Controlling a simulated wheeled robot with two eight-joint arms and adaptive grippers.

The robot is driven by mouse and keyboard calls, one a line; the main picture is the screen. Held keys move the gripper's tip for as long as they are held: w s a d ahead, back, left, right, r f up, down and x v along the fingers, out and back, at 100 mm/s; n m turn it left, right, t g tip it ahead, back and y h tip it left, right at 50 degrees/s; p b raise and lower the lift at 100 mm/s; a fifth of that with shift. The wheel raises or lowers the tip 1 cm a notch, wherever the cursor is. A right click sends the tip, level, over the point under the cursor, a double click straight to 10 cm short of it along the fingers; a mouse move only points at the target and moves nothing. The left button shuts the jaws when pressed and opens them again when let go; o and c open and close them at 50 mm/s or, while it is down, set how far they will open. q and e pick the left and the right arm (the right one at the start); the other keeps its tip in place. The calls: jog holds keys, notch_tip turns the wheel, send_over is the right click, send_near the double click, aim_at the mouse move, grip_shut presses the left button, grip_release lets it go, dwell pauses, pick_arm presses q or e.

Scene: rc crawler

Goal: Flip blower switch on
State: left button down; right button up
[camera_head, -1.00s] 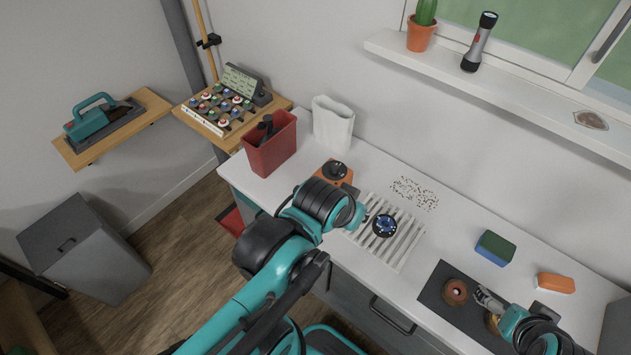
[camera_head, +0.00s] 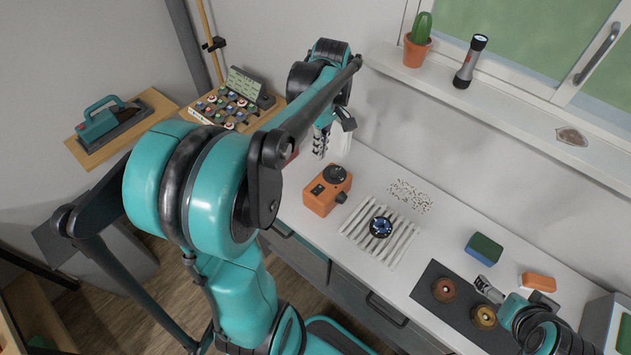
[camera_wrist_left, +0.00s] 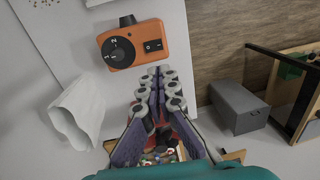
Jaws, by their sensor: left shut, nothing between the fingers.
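The orange control box (camera_head: 328,190) stands on the white counter with a black knob on top. In the left wrist view the box (camera_wrist_left: 176,42) shows its numbered dial (camera_wrist_left: 120,52) and a black rocker switch (camera_wrist_left: 153,45). I cannot tell which way the switch is tipped. My left gripper (camera_head: 320,154) hangs above the counter behind the box, apart from it. In the wrist view its fingers (camera_wrist_left: 158,75) are together and empty, with tips just below the box in the picture. My right gripper (camera_head: 486,288) is small, by the dark mat; its jaw opening is unclear.
A white slatted grille (camera_head: 358,234) with a blue and black round part (camera_head: 381,227) lies right of the box. A white container (camera_wrist_left: 78,112) stands near the left gripper. The dark mat (camera_head: 462,313) holds two rings. A green-blue block (camera_head: 484,249) lies behind it.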

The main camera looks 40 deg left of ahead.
aim_at(315, 191)
dwell(0.3)
pick_arm(q)
jog(key=f+b, duration=0.1)
jog(key=f, duration=0.3)
jog(key=s+f+b, duration=0.1)
jog(key=f, duration=0.4)
jog(key=f+b, duration=0.2)
jog(key=f, duration=0.2)
jog(key=shift+s+f, duration=0.35)
jog(key=shift+f, duration=0.1)
jog(key=shift+s+f+t, duration=0.15)
jog(key=shift+f+t, duration=0.2)
jog(key=shift+t, duration=0.05)
jog(key=shift+r, duration=0.1)
jog(key=shift+w+r, duration=0.2)
jog(key=shift+w, duration=0.65)
